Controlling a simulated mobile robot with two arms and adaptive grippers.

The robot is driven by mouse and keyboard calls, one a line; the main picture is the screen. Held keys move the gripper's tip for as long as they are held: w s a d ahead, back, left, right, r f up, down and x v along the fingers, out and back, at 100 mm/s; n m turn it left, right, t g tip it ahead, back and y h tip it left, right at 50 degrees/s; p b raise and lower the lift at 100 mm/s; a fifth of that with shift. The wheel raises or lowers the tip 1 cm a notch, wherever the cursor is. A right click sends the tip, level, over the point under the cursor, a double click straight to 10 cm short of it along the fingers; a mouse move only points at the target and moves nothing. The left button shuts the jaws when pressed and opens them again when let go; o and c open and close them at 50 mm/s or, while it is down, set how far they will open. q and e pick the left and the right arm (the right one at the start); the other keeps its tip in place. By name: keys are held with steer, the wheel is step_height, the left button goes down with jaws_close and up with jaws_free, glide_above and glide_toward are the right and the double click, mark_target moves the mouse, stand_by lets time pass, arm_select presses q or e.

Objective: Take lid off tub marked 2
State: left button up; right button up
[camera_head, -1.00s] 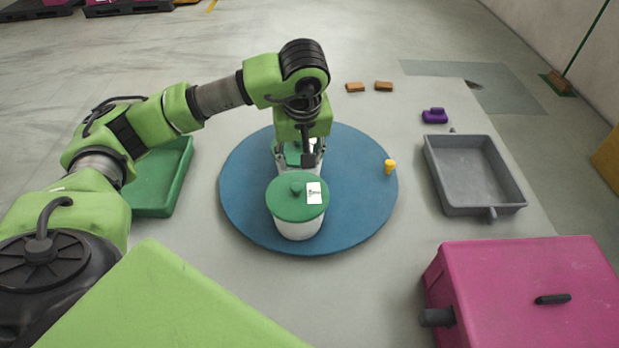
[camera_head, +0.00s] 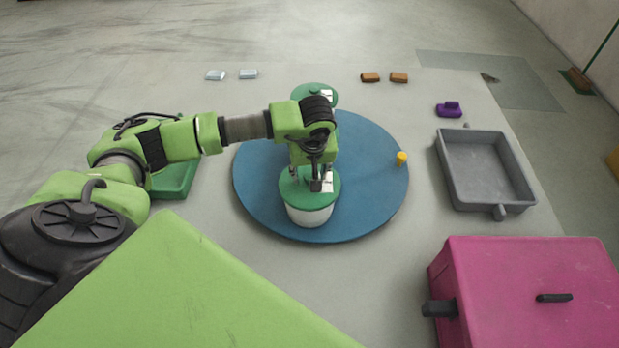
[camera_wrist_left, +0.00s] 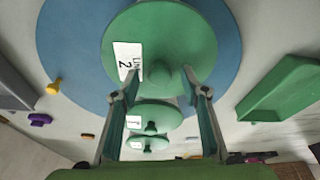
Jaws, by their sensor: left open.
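The tub marked 2 (camera_head: 309,215) is white with a round green lid (camera_head: 296,200) and stands on the near part of the blue round mat (camera_head: 375,190). In the left wrist view its lid (camera_wrist_left: 150,25) fills the top, with a white label (camera_wrist_left: 128,60) reading 2 and a green knob. My left gripper (camera_head: 308,181) is over this lid, pointing down, open and empty. In the wrist view its two fingers (camera_wrist_left: 160,80) are spread near the knob; contact cannot be told. Two more green lids (camera_wrist_left: 155,115) (camera_wrist_left: 145,144) show beyond. My right gripper is not in view.
A far green lid (camera_head: 312,90) stands behind my arm. A yellow peg (camera_head: 401,159) is on the mat's right. A grey tray (camera_head: 485,170), a purple piece (camera_head: 449,110) and a pink box (camera_head: 525,290) lie right. A green tray (camera_head: 175,180) is left, partly hidden.

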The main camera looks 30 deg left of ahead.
arm_select(q)
steer(key=c, duration=1.2)
steer(key=shift+o, duration=0.2)
